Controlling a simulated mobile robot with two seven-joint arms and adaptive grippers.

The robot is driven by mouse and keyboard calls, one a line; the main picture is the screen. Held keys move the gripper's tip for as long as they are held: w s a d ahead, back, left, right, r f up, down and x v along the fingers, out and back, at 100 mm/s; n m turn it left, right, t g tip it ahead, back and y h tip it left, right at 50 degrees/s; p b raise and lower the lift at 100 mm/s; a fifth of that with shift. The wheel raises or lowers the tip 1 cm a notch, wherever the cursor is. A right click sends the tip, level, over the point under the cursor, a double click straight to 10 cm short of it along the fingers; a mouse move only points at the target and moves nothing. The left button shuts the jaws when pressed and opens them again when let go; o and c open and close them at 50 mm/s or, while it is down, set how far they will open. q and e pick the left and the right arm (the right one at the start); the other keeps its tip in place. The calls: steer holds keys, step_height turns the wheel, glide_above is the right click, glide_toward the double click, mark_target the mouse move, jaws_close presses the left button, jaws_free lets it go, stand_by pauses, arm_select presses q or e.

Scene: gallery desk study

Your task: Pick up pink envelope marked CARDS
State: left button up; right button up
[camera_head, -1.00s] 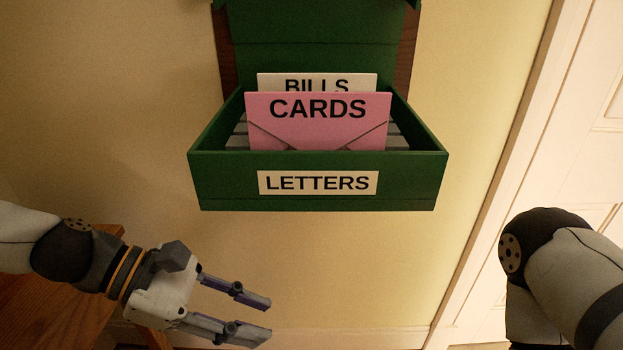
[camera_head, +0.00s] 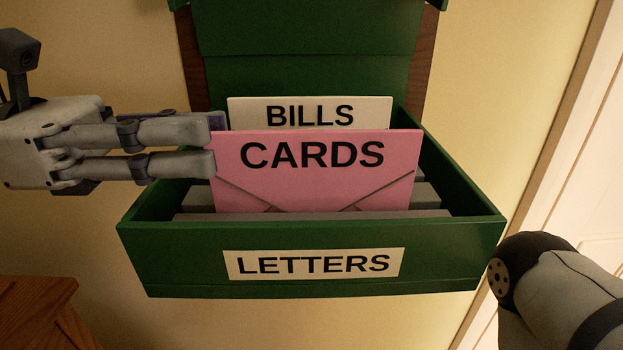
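The pink envelope (camera_head: 316,178) marked CARDS stands upright in the green letter box (camera_head: 312,284) labelled LETTERS, its lower part hidden by the box front. My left gripper (camera_head: 212,146) reaches in from the left at the envelope's left edge. Its near finger tip overlaps that edge slightly, and its far finger tip is partly hidden behind the upper left corner. The fingers lie side by side with little gap visible; I cannot tell if they press on the paper. My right arm shows at the lower right, its gripper out of view.
A cream BILLS envelope (camera_head: 310,113) stands just behind the pink one, close to my left far finger. Grey slats (camera_head: 432,196) lie inside the box. A wooden table (camera_head: 40,305) is at the lower left and a white door (camera_head: 590,150) at the right.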

mark_target(290, 131)
arm_select(q)
steer(key=d+b, duration=0.1)
steer(key=d, duration=0.7)
steer(key=shift+s+d, duration=0.2)
jaws_close()
arm_select(e)
steer(key=shift+s+f+g, duration=0.3)
steer(key=shift+s+f, duration=0.6)
